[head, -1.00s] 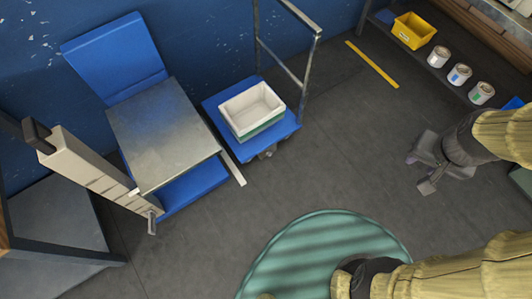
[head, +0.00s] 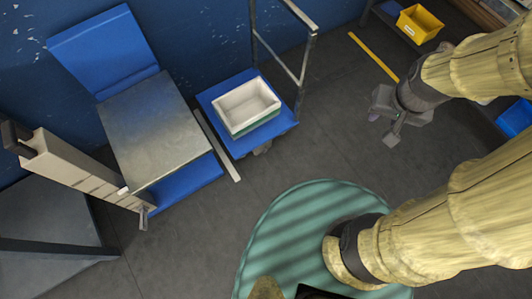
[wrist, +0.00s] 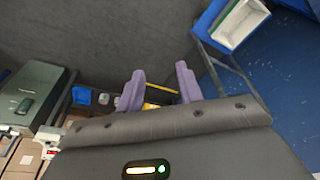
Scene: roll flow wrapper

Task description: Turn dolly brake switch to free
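The dolly (head: 222,100) is a blue platform with a grey tube handle (head: 304,75) on its right side, standing near the blue wall. A white bin (head: 247,100) stacked on a green one rests on it. A small grey part (head: 262,149), perhaps a caster or brake, shows under its front edge; the brake switch and its setting cannot be made out. My gripper (head: 382,128) is in the air to the right of the dolly, apart from it. In the wrist view, the purple fingers of my gripper (wrist: 160,85) are spread with nothing between them. The dolly's white bin (wrist: 240,22) shows at upper right there.
A blue lift table with a metal top (head: 155,130) stands left of the dolly, with a pale strip (head: 217,146) on the floor between them. A yellow bin (head: 419,23) is on a shelf at upper right. A round green mat (head: 290,235) lies in front. The floor between dolly and gripper is clear.

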